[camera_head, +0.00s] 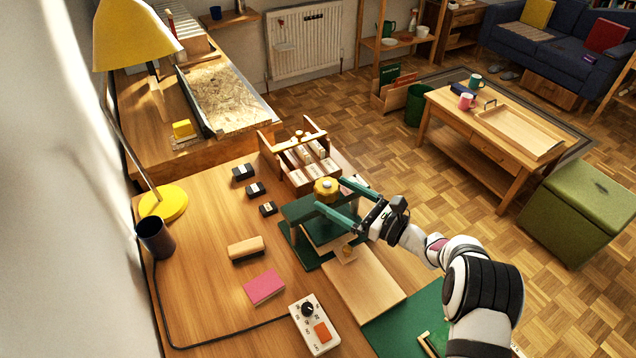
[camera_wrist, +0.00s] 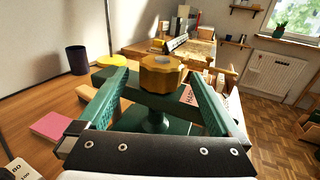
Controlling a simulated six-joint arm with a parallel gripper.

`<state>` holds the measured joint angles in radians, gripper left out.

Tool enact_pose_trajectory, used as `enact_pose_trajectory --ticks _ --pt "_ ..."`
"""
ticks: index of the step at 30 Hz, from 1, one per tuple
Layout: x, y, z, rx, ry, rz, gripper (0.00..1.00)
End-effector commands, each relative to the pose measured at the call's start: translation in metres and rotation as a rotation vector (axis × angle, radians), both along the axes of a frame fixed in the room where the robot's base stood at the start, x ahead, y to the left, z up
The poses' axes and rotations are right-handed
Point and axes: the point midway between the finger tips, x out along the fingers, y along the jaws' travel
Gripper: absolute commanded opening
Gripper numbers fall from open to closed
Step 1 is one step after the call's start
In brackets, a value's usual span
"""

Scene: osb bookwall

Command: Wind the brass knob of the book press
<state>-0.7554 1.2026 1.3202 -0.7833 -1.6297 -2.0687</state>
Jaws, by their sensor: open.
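The brass knob (camera_head: 327,188) sits on top of the green book press (camera_head: 297,212), which stands on the desk. In the wrist view the knob (camera_wrist: 162,74) is a scalloped golden disc with a pale centre, above the green crossbar (camera_wrist: 130,88). My gripper (camera_head: 340,199) is open, with one green finger on either side of the knob. In the wrist view its fingers (camera_wrist: 155,97) spread to the left and right of the knob, with gaps between. I cannot tell whether their tips are level with it. The lower press is partly hidden by my gripper.
A wooden rack (camera_head: 311,175) of labelled blocks stands close behind the press. Small black blocks, a brush-like wooden block (camera_head: 246,247), a pink pad (camera_head: 264,287) and a control box (camera_head: 315,324) lie on the desk. A yellow lamp (camera_head: 163,203) stands at left.

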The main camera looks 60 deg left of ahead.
Motion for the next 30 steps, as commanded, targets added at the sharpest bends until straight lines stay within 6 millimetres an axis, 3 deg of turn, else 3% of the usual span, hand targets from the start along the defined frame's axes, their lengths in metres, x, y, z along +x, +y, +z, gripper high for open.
enact_pose_trajectory --ticks 3,9,20,30 --pt "-0.011 0.024 0.000 0.001 0.000 0.001 0.99" --pt "-0.021 0.050 0.000 0.000 0.001 -0.001 0.99" --pt "-0.022 0.056 0.000 -0.001 0.002 -0.003 0.99" --pt "-0.022 0.056 0.000 -0.001 0.002 -0.003 0.38"
